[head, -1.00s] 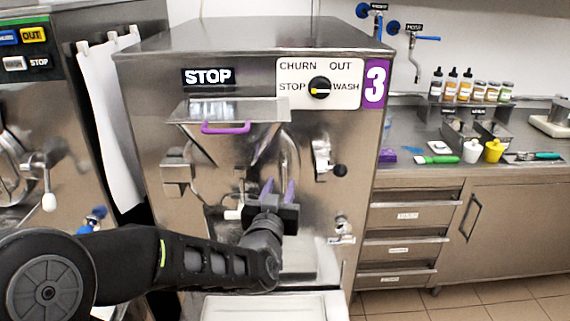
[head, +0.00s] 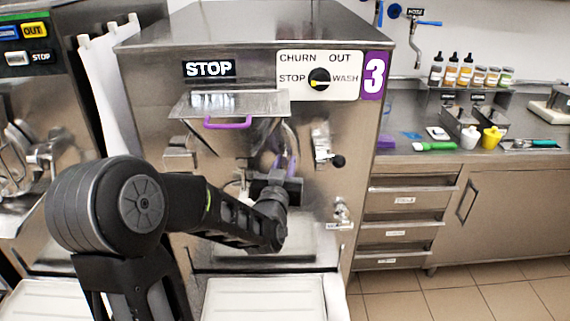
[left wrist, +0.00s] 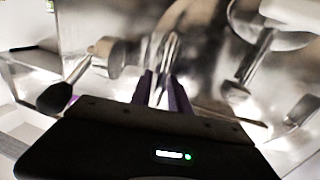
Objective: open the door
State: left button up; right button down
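The steel batch freezer marked 3 (head: 250,70) stands in front of me. On its front is a hopper with a purple-handled lid (head: 228,122). A lever with a black knob (head: 337,160) sits right of it and also shows at the left of the left wrist view (left wrist: 55,98). My left gripper (head: 285,163) is at the machine's front, below and right of the hopper. Its purple fingers (left wrist: 162,90) are apart, with shiny metal between or behind them; I cannot tell if they touch it. The door's outline is partly hidden by my arm. My right gripper is out of view.
A white tray (head: 265,300) is below the machine front. Another freezer (head: 25,110) stands at the left. A steel counter with drawers (head: 408,201), bottles (head: 450,75) and a yellow cup (head: 491,137) is at the right. Tiled floor (head: 450,300) is clear there.

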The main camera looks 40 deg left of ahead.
pick_arm(q)
grip_shut()
dwell(1.1)
